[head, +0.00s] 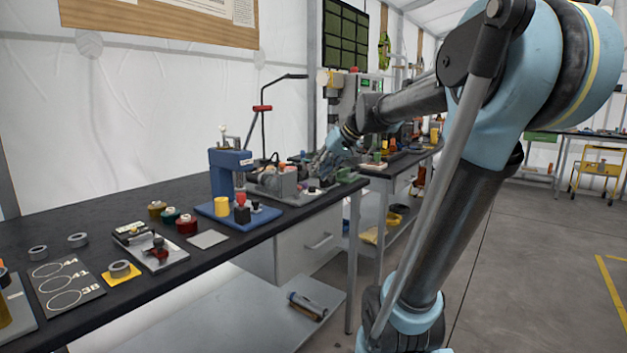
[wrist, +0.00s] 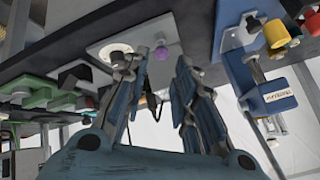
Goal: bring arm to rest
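My arm reaches from the right of the head view to the far end of the near workbench (head: 120,215). My gripper (head: 325,165) is small there, above or beside the bench end, and partly merges with the equipment behind it. In the wrist view, the two blue-grey fingers of my gripper (wrist: 172,62) stand apart with a gap between them. No held object shows in the gap. A grey plate (wrist: 101,48) with a purple knob (wrist: 162,53) shows beyond the fingertips; I cannot tell whether they touch it.
A blue press (head: 230,170) stands on the bench left of my gripper and also shows in the wrist view (wrist: 275,98). A drawer unit (head: 310,240) hangs below. The floor (head: 535,250) at right is clear.

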